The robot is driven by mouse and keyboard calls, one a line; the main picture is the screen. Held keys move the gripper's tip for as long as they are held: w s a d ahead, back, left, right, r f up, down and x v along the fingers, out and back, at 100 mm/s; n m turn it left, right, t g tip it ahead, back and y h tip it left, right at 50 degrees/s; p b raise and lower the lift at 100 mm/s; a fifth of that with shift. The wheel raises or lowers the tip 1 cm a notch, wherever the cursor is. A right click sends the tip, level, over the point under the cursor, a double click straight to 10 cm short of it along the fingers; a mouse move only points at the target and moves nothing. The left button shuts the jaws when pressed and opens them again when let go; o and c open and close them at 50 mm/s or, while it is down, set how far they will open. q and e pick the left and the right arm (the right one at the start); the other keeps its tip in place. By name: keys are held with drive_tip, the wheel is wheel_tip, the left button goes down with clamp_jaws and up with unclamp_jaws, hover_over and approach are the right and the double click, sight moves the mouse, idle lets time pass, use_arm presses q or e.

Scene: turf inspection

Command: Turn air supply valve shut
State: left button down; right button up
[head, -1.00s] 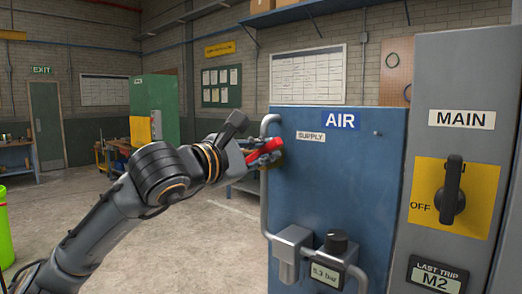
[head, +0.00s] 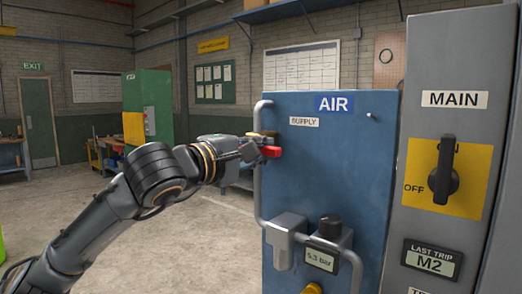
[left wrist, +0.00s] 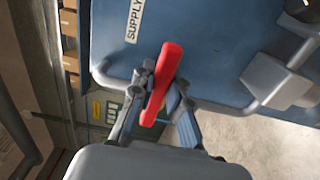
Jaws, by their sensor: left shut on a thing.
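The red valve handle (head: 270,151) is on the grey air pipe (head: 257,187) at the left edge of the blue AIR panel (head: 325,160), beside the SUPPLY label (head: 304,122). My left gripper (head: 262,146) is shut on the handle. In the left wrist view the red handle (left wrist: 163,82) lies between the two fingers of my left gripper (left wrist: 162,100) and points across the pipe. The valve body is mostly hidden behind the fingers and handle. My right gripper is not in view.
A pressure regulator (head: 328,244) with a 5.3 bar display is low on the panel. The grey MAIN cabinet (head: 450,70) with its black rotary switch (head: 444,172) stands at the right. Open concrete floor (head: 215,250) lies to the left.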

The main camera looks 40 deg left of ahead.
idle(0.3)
use_arm(q)
drive_tip(key=c, duration=1.3)
unclamp_jaws()
drive_tip(key=s, duration=0.8)
drive_tip(key=s+a, duration=0.1)
drive_tip(key=s, duration=0.3)
